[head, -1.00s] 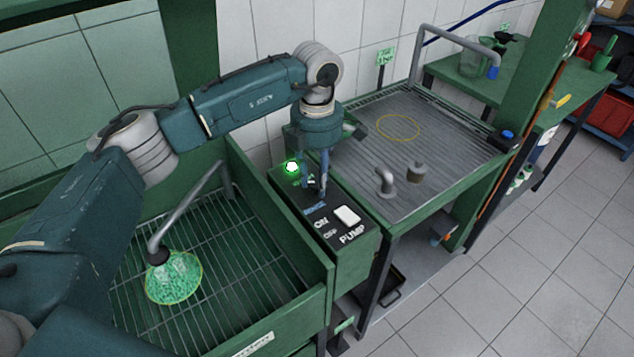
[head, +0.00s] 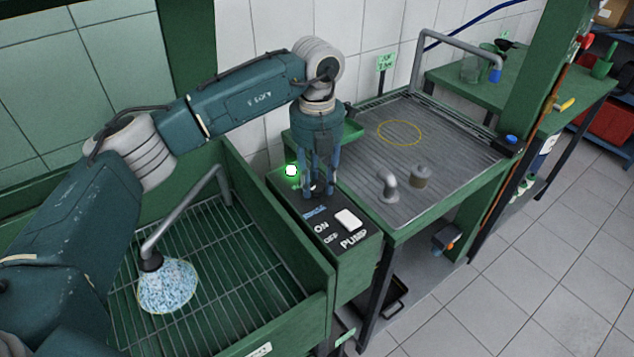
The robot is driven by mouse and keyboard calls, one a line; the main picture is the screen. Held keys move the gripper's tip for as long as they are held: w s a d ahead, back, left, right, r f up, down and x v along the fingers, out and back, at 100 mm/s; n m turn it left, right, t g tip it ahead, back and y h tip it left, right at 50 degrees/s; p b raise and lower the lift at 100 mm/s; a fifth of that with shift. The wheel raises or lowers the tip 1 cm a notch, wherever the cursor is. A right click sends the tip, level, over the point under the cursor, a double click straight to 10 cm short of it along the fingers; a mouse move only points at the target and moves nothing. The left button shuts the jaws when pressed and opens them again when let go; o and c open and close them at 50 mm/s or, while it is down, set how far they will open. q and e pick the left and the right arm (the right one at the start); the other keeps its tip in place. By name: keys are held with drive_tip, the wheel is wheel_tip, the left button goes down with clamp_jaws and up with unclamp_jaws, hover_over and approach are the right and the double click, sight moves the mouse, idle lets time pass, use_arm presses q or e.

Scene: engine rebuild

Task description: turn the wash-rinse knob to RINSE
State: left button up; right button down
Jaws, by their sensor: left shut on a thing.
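My left gripper (head: 318,190) points down over the dark control box (head: 357,258) between the wash tank and the drain table. It is shut on the wash-rinse knob (head: 317,188), which shows only as a small dark shape between the fingers. A blue label (head: 314,211) lies just in front of the fingers, too small to read. The spray head (head: 151,262) in the tank throws a pale blue-white cone (head: 168,287). My right gripper is not in view.
A green lamp (head: 291,171) glows beside the gripper. The white pump switch (head: 348,219) sits close in front, next to ON and OFF lettering. The tank wall (head: 285,255) rises at left.

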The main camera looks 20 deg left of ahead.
sight(317, 185)
use_arm(q)
drive_tip(key=shift+w+r+n, duration=0.15)
drive_tip(key=shift+r+n, duration=0.05)
drive_tip(key=shift+n, duration=0.4)
drive_tip(key=o, duration=1.1)
drive_tip(key=shift+o, duration=0.2)
drive_tip(key=shift+f, duration=0.1)
wheel_tip(317, 185, up, 12)
